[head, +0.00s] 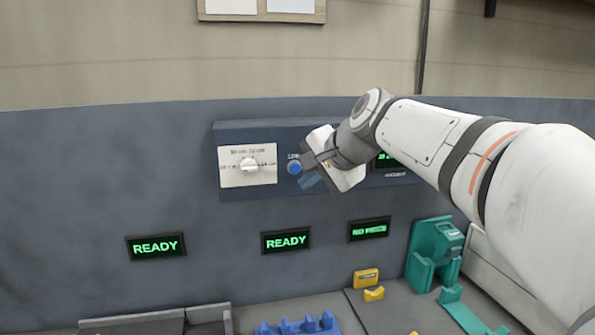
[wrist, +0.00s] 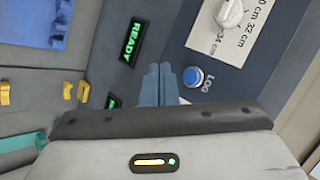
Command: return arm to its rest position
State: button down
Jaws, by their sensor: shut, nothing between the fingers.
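My arm reaches in from the right in the head view, and my gripper (head: 308,170) is at the wall control panel (head: 230,128). In the wrist view my gripper (wrist: 160,68) shows its two blue-grey fingers shut together with nothing between them. A round blue button (head: 294,168) is just left of my gripper in the head view. In the wrist view the blue button (wrist: 193,77) is right beside the fingertips; I cannot tell whether they touch it. My wrist hides part of the panel in the head view.
A white dial (head: 249,167) is left of the button. Below, two displays (head: 155,246) (head: 286,241) read READY and one (head: 369,229) reads NO PIECE. A teal fixture (head: 434,255), yellow blocks (head: 366,278) and a blue rack (head: 300,325) stand on the bench under my arm.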

dwell(0.3)
jog(key=s+d+f+n+g+h, duration=0.1)
jog(key=s+d+f+n+h, duration=0.1)
jog(key=s+d+f, duration=0.3)
jog(key=s+d+f+n+g+h, duration=0.2)
jog(key=s+d+f, duration=0.3)
jog(key=s+f, duration=0.6)
jog(key=s+d+f+n+g+h, duration=0.1)
jog(key=s+d+f+n+h, duration=0.1)
jog(key=s+d+f, duration=0.3)
jog(key=s+f+n, duration=0.1)
jog(key=s+f, duration=0.2)
jog(key=shift+s+d+f+n, duration=0.2)
jog(key=shift+f+n, duration=0.2)
